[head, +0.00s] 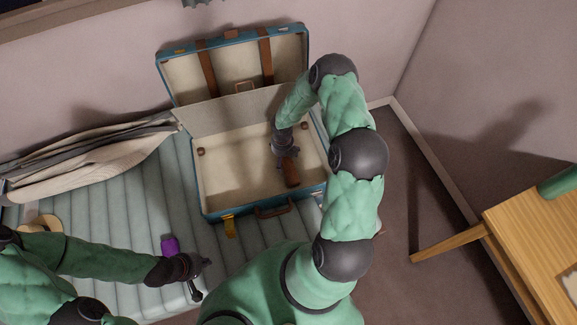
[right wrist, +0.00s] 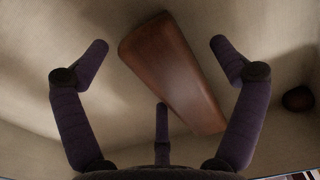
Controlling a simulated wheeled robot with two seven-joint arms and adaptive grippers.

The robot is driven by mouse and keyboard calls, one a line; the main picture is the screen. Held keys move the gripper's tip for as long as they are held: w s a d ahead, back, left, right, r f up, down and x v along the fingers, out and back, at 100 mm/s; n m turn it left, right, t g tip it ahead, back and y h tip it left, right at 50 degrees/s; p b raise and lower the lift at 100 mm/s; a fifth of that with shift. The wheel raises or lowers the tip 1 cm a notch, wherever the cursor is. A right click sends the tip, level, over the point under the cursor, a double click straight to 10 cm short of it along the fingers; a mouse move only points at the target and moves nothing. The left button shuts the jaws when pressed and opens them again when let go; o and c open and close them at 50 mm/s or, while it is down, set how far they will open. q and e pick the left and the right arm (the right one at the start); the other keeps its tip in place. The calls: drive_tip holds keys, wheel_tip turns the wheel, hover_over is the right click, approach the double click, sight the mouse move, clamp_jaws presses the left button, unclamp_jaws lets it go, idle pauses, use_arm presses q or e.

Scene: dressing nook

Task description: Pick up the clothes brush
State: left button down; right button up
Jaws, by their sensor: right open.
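The clothes brush (head: 291,171) is a brown wooden piece lying in the open blue suitcase (head: 200,190), right of the middle of its base. In the right wrist view the brush (right wrist: 172,72) lies slanted, its bristles not visible. My right gripper (head: 286,150) is down inside the suitcase at the brush's far end. In the right wrist view its fingers (right wrist: 160,47) are spread, with the brush between and beyond them; I cannot tell if any finger touches it. My left gripper (head: 203,277) is low over the front edge of the bench, its fingers apart and empty.
The suitcase lid leans open at the back, with brown straps. The padded bench (head: 130,215) carries folded clothes (head: 90,165), a straw-coloured hat (head: 45,223) and a purple item (head: 170,245) near my left gripper. A wooden table (head: 530,240) stands at the right.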

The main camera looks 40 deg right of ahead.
drive_tip(key=c, duration=1.3)
drive_tip(key=shift+o, duration=0.2)
drive_tip(key=shift+r, duration=0.1)
